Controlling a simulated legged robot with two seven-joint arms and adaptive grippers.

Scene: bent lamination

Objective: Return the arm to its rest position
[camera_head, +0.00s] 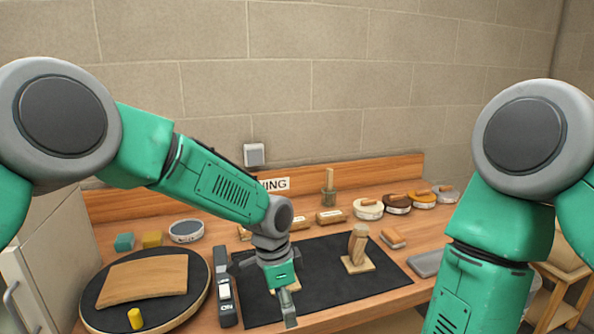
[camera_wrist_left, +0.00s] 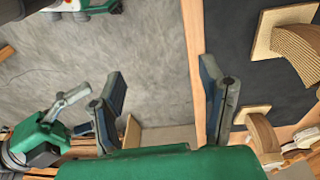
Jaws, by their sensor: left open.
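My left arm reaches in from the left in the head view, over the workbench. Its left gripper (camera_head: 288,305) points down above the front part of the black mat (camera_head: 320,262). In the left wrist view the left gripper (camera_wrist_left: 165,100) has its two fingers wide apart, with nothing between them. One finger is over the grey floor and the other by the bench edge. My right arm hangs at the right of the head view, and its gripper is cut off below the frame. A curved wooden piece on a pale base lies partly hidden under my left gripper.
A bent wooden piece (camera_head: 357,247) stands on the mat. At left, a round turntable (camera_head: 198,298) carries a curved board (camera_head: 142,279) and a yellow cylinder (camera_head: 135,319). A grey device (camera_head: 225,290) marked ON is close beside my left gripper. Several round tins line the back.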

